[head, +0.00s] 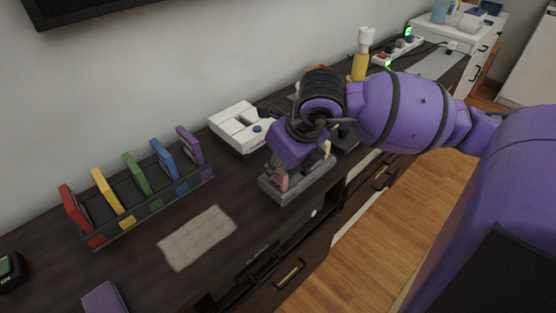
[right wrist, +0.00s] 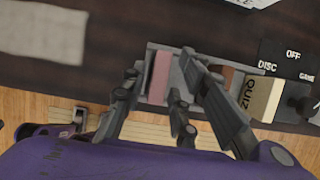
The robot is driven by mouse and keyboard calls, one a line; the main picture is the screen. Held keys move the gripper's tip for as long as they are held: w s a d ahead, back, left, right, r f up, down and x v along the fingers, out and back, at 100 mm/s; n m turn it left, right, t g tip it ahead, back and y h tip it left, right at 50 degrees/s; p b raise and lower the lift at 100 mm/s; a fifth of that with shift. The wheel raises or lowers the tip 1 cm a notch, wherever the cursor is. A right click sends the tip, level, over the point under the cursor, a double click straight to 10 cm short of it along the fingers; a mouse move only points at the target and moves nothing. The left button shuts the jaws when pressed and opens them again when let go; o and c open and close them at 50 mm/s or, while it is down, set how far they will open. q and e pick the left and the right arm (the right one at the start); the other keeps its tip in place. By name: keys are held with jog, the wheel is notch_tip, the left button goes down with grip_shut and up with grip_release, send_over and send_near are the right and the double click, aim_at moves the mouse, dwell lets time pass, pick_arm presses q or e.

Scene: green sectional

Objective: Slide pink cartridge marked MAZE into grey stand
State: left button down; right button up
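The grey stand (head: 292,194) is on the dark cabinet top, under my right gripper (head: 284,163). The pink cartridge (head: 281,181) is upright at the stand's left end. In the right wrist view the pink cartridge (right wrist: 159,76) sits within the grey stand (right wrist: 154,50), between the two spread fingers of my right gripper (right wrist: 158,62). Small gaps seem to show beside the cartridge. I cannot read its MAZE mark or tell how deep it sits. My left gripper is not in view.
A cream cartridge (right wrist: 262,98) and a brown one (right wrist: 228,76) are beside the pink one. A rack (head: 150,208) of several coloured cartridges stands left. A white console (head: 241,130) is behind. A beige mat (head: 197,238) lies in front, with dark bare surface around it.

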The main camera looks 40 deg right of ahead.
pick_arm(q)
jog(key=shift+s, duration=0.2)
pick_arm(e)
jog(key=v, duration=1.2)
dwell(0.4)
